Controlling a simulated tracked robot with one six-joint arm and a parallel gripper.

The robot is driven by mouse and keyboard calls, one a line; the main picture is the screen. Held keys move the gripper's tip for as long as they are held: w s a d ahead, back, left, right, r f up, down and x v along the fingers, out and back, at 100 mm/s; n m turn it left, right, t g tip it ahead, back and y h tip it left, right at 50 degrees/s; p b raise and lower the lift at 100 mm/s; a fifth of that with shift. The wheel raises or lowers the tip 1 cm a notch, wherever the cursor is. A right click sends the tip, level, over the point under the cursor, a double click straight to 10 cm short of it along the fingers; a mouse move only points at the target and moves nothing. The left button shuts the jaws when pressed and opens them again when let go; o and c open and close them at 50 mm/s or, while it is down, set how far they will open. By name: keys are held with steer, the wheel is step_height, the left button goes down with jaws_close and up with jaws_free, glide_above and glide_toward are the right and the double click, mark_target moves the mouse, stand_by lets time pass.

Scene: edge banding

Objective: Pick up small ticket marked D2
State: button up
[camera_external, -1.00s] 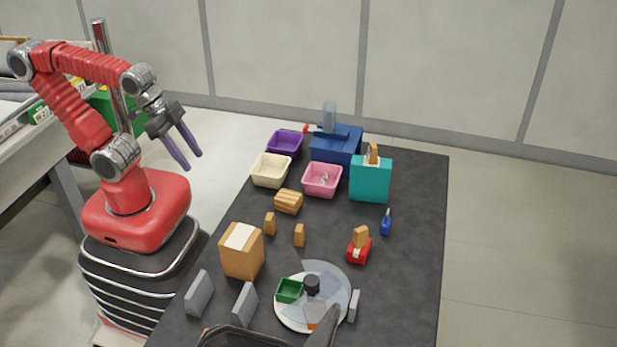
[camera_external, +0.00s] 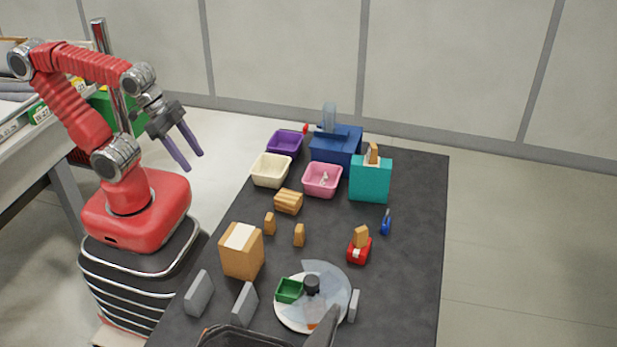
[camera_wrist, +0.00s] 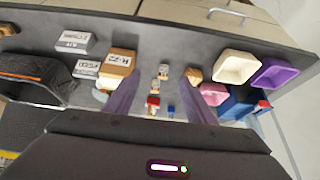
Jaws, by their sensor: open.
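My gripper (camera_external: 196,156) is open and empty, raised to the left of the dark table (camera_external: 415,270), well apart from everything on it. Its two purple fingers frame the wrist view (camera_wrist: 160,92). Two small orange pieces (camera_external: 269,223) (camera_external: 299,235) stand near the table's middle. A third small orange piece (camera_external: 361,236) sits in a red holder (camera_external: 358,254) farther right. In the wrist view, small pieces with pale labels (camera_wrist: 163,72) (camera_wrist: 155,86) show between the fingers. Their marks are too small to read, so I cannot tell which is D2.
Cream (camera_external: 270,171), pink (camera_external: 322,181) and purple (camera_external: 285,142) bins stand at the back. A teal box (camera_external: 370,181) and blue machine (camera_external: 336,146) are beside them. An orange box (camera_external: 242,253), grey blocks (camera_external: 199,293) and a round turntable (camera_external: 338,312) occupy the front.

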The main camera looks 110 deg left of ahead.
steer(key=w+f+t, duration=0.2)
steer(key=w+f, duration=0.2)
steer(key=w, duration=0.5)
steer(key=w+f+t, duration=0.1)
steer(key=w+f, duration=0.2)
steer(key=w, duration=0.6)
steer(key=t, duration=0.2)
glide_toward(302, 230)
steer(key=w+f+t, duration=0.2)
steer(key=w+f, duration=0.1)
steer(key=shift+w+d+f+n+y, duration=0.1)
steer(key=shift+n+y, duration=0.2)
steer(key=shift+w+f+t, duration=0.25)
steer(key=shift+f+t, duration=0.15)
steer(key=shift+f, duration=0.25)
steer(key=shift+x, duration=0.8)
steer(key=shift+w, duration=0.1)
steer(key=shift+x, duration=2.85)
